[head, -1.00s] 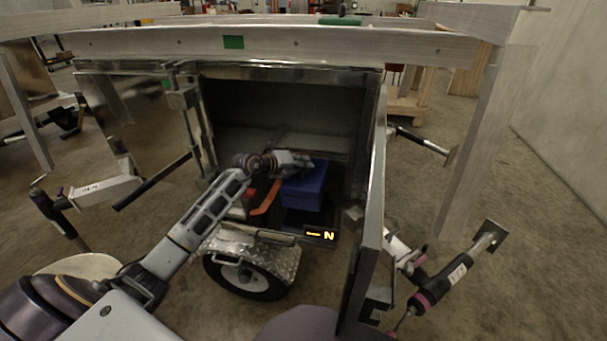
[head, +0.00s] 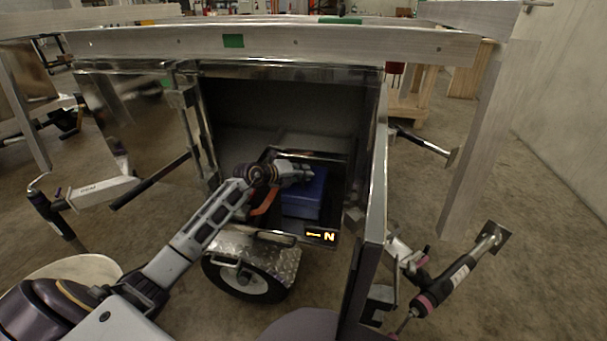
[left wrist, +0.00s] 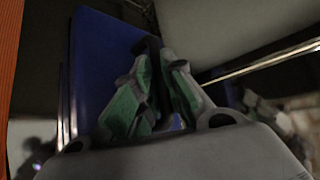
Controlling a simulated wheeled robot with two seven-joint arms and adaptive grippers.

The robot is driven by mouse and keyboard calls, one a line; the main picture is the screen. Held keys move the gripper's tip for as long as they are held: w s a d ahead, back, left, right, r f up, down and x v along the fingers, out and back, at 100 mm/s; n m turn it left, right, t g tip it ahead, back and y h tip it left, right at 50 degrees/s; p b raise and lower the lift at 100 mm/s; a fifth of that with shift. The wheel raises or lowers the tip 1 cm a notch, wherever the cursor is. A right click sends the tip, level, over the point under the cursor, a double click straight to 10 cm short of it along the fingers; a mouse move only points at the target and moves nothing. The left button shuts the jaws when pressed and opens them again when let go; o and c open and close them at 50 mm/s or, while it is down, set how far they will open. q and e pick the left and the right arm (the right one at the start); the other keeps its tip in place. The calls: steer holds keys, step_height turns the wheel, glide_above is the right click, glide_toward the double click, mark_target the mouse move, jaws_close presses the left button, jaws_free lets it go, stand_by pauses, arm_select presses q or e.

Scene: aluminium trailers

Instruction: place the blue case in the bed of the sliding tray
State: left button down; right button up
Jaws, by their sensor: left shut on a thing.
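The blue case (head: 304,200) is inside the open trailer compartment, right of the orange object, and it also shows in the left wrist view (left wrist: 95,60). My left gripper (head: 305,174) reaches in over the case's upper side. In the left wrist view the green-padded fingers (left wrist: 158,95) are close together around the case's dark handle, shut on it. The sliding tray (head: 325,156) shows as a metal-edged frame around and behind the case. Whether the case rests on the tray bed cannot be told. My right gripper is not in view.
The trailer's open door (head: 372,220) stands right of the opening. A wheel with a tread-plate fender (head: 265,255) is below it. A pale beam (head: 300,45) crosses above the opening. An orange object (head: 265,198) lies left of the case.

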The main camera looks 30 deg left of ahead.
arm_select(q)
steer(key=c, duration=1.9)
jaws_free()
steer(key=shift+c, duration=0.2)
steer(key=o, duration=0.4)
steer(key=shift+o, duration=0.2)
steer(key=shift+s, duration=0.15)
